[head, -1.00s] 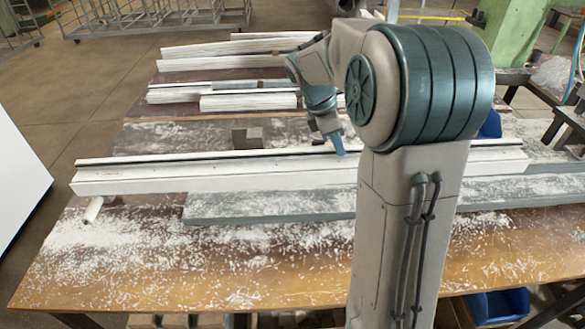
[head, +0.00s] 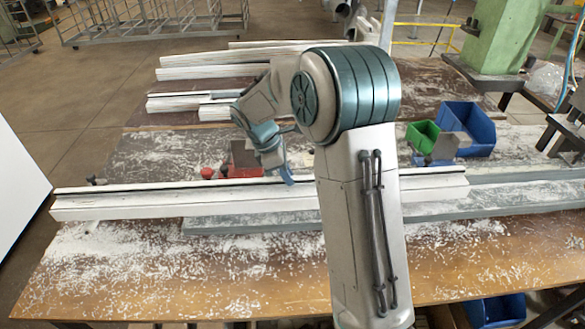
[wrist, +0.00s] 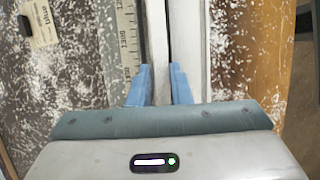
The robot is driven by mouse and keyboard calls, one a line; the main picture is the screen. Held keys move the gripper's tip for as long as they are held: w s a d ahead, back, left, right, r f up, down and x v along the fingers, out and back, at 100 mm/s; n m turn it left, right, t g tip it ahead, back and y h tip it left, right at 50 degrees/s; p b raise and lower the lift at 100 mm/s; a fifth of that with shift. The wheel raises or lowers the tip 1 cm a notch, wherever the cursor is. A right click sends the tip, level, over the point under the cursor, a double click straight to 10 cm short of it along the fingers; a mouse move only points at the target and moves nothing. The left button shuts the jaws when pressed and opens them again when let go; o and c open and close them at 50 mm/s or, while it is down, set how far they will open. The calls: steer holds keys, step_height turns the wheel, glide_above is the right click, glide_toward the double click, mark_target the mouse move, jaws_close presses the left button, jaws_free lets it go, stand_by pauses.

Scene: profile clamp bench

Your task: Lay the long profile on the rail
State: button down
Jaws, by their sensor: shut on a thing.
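The long white profile (head: 180,207) runs left to right across the bench, a dark line along its top. My gripper (head: 288,180) is shut on it near its middle; in the wrist view my gripper (wrist: 160,88) has blue fingers on either side of the profile's upper strip (wrist: 157,35). The grey rail (head: 520,197) lies along the bench, showing in front of the profile and beyond its right end. The profile's left end reaches past the rail's left end. I cannot tell whether the profile touches the rail. My arm hides part of both.
A red clamp base with a dark block (head: 243,155) stands just behind the profile. Green (head: 422,136) and blue (head: 468,128) bins stand at the back right. Other white profiles (head: 205,68) lie at the back. The wooden front (head: 150,275) holds only shavings.

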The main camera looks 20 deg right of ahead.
steer(key=shift+f+p, duration=0.3)
steer(key=shift+f, duration=1.4)
steer(key=c, duration=1.3)
jaws_free()
steer(key=shift+d+f, duration=0.1)
steer(key=b+v, duration=0.1)
steer(key=v, duration=1.1)
steer(key=shift+s, duration=0.15)
steer(key=shift+s+d+r+m+t+y, duration=0.25)
steer(key=shift+s+d+m+t+y, duration=0.5)
steer(key=shift+s+m, duration=2.75)
steer(key=shift+s+d+r+m+t+y, duration=0.25)
steer(key=shift+s+d+m+t+y, duration=1)
steer(key=shift+s, duration=3.9)
steer(key=shift+s+d+r+m+t+y, duration=0.25)
steer(key=shift+s+m, duration=2.9)
steer(key=shift+s, duration=1.2)
